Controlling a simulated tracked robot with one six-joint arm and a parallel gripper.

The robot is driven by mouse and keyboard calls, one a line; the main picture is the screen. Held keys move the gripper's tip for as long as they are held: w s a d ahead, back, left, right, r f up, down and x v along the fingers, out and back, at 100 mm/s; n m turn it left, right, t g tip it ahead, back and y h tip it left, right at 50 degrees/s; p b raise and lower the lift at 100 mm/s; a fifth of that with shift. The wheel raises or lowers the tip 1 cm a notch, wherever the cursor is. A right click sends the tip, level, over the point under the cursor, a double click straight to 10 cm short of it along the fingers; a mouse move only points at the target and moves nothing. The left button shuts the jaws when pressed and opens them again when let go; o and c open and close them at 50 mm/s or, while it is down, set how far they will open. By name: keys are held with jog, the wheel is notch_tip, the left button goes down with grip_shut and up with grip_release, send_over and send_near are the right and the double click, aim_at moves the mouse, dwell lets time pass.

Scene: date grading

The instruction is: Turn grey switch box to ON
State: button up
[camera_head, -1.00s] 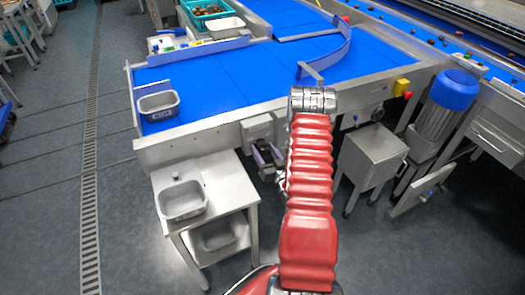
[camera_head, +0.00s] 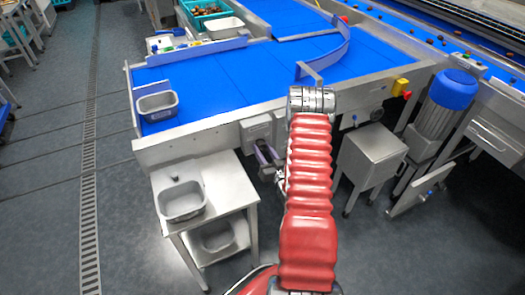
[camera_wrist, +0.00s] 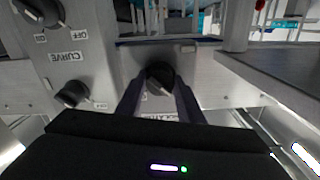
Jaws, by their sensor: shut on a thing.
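The grey switch box (camera_head: 257,130) is mounted on the front side of the blue-belted conveyor, left of my red arm. In the wrist view a black rotary knob (camera_wrist: 160,74) sits on a grey face, with a label below it mostly hidden. My gripper (camera_wrist: 160,88) is shut on this knob, one dark finger on each side. In the head view my gripper (camera_head: 262,152) is at the lower edge of the box, partly hidden by my arm. I cannot read the knob's setting.
A grey panel (camera_wrist: 75,75) with more black knobs and labels CURVE, OFF and ON is left of the knob in the wrist view. A small steel table (camera_head: 225,180) with grey tubs stands at left. A steel cabinet (camera_head: 370,155) stands right of my arm.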

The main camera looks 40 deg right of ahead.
jog(key=shift+m, duration=0.4)
jog(key=m, duration=0.3)
jog(key=shift+w, duration=0.1)
jog(key=m, duration=1.3)
jog(key=shift+f+m, duration=0.1)
jog(key=shift+m, duration=0.3)
jog(key=o, duration=1.1)
jog(key=shift+c, duration=0.2)
